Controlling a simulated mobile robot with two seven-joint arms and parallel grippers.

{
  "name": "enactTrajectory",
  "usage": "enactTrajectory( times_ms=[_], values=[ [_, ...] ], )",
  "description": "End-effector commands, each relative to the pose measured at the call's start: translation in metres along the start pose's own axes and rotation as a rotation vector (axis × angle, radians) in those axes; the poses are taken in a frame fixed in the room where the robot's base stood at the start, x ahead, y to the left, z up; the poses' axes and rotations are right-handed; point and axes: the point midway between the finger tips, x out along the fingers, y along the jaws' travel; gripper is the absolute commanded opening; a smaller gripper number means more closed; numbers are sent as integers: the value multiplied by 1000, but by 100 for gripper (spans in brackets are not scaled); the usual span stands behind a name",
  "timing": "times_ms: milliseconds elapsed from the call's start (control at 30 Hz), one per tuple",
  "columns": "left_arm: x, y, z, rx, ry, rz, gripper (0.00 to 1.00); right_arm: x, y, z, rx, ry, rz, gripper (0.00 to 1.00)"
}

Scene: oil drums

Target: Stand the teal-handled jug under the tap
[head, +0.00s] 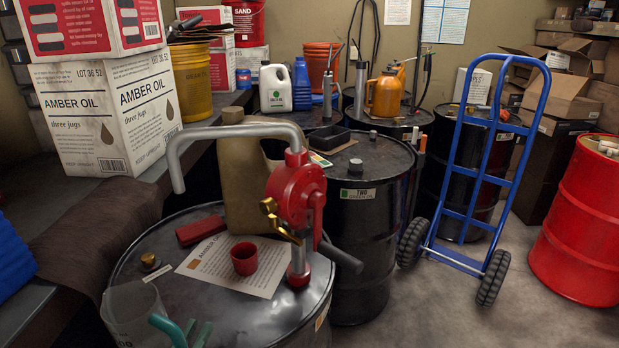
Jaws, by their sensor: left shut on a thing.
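The clear jug (128,312) is at the bottom left of the head view, in front of the near black drum's (195,288) left rim. Its teal handle (166,328) is on its right side, cut by the frame's bottom edge. On the drum stands a red pump (297,192) with a brass tap fitting (272,212) and a grey spout (215,132) bending down at the left. My right gripper is not in view.
On the lid are a red cup (245,259) on a paper sheet (222,272), a red block (200,231), a brass cap (150,261) and a tan can (243,180). Amber oil boxes (105,110) stand left. A blue hand truck (478,180) and more drums stand behind, right.

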Motion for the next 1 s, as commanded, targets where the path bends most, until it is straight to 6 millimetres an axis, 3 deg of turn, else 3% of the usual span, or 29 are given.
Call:
enactTrajectory(
  times_ms=[367, 800, 1000],
  values=[
    [10, -23, -20, -2, 13, -168, 0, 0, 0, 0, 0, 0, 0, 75],
    [52, -32, -103, -11, 20, -180, 0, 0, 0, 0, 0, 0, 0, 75],
    [57, -29, -116, 0, 4, -162, 0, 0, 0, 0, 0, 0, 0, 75]
  ],
)
